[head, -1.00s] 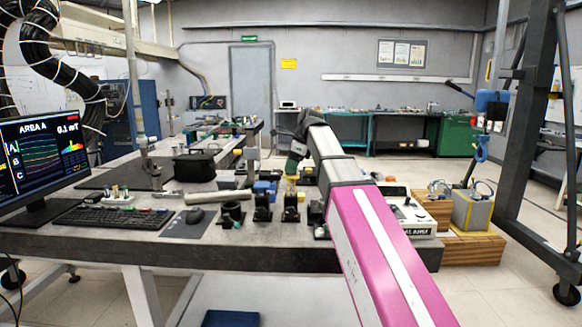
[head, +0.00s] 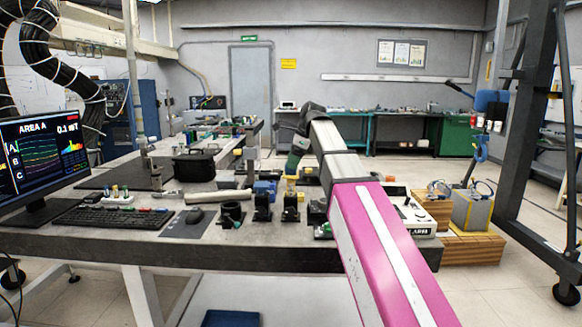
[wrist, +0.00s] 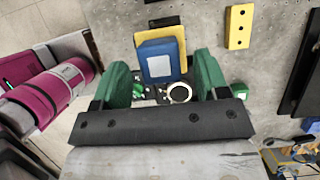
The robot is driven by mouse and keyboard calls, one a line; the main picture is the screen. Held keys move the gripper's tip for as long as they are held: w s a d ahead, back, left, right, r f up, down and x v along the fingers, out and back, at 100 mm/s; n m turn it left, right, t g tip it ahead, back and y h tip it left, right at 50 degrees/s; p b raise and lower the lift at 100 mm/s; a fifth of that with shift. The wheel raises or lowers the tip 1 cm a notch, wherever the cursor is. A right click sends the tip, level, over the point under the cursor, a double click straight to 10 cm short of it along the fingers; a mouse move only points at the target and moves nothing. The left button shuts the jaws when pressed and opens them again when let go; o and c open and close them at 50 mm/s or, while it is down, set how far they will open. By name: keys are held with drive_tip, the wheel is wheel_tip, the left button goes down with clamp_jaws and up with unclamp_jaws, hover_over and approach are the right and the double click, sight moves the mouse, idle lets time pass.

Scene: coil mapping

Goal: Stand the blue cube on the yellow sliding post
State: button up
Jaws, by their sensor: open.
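In the wrist view the blue cube (wrist: 158,61) sits over the yellow sliding post (wrist: 182,46), with yellow showing around its upper and right edges. My gripper (wrist: 162,68) has its two green fingers apart, one on each side of the cube, with gaps visible. Whether the cube rests flat on the post is hard to tell from above. In the head view my gripper (head: 292,169) is above the yellow post (head: 290,184) on the bench. The cube is too small to make out there.
Dark fixtures (head: 263,208) stand along the bench front, with a mouse (head: 195,215) and keyboard (head: 115,216) to the left. A power supply (head: 420,222) is to the right. A yellow plate with holes (wrist: 240,27) lies at upper right in the wrist view.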

drive_tip(key=v, duration=0.9)
drive_tip(key=shift+d+r, duration=0.15)
drive_tip(key=shift+r, duration=0.25)
